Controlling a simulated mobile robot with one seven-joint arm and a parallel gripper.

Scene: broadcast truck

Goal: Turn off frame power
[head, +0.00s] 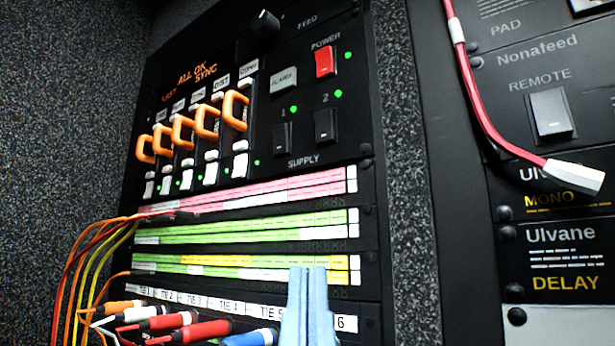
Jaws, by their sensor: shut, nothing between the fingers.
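A black equipment frame stands in the rack, with a red rocker switch (324,62) under the label POWER at its upper right. A green light (337,93) glows just below and right of the switch. Two black supply rockers (282,139) marked 1 and 2 sit lower, each with a green light above.
Orange handles (207,117) stick out from the frame's modules. Patch rows (250,221) lie below, with coloured cables (80,262) and plugs at lower left. A red cable with a white plug (574,176) hangs at right, near a white REMOTE switch (551,111).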

